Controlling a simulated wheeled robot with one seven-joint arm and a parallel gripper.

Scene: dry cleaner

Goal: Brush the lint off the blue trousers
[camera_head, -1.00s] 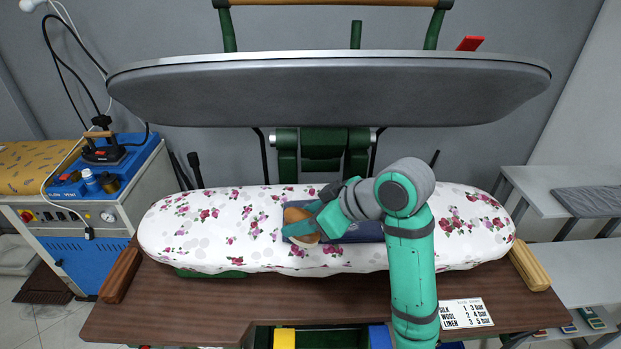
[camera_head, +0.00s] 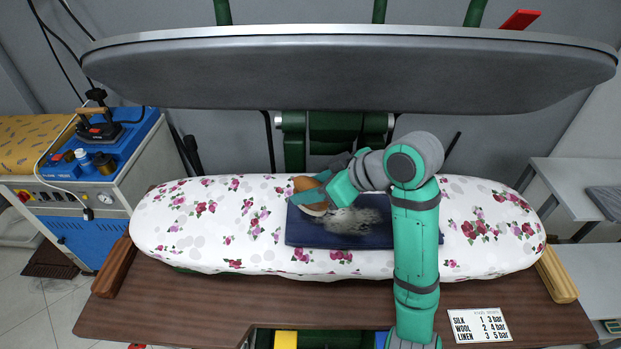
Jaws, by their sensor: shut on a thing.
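The blue trousers (camera_head: 305,232) lie folded flat on the floral pressing board (camera_head: 190,235). A patch of grey-white lint (camera_head: 350,220) covers much of their middle. My gripper (camera_head: 318,196) is shut on a brown wooden brush (camera_head: 305,184), over the back left part of the trousers. The brush's pale underside is close to the cloth, at the left edge of the lint; I cannot tell if it touches.
The grey upper press plate (camera_head: 340,70) hangs open above and behind the board. A blue steam unit with an iron (camera_head: 100,128) stands at left. A pressure card (camera_head: 480,326) lies on the brown table (camera_head: 220,310) at front right.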

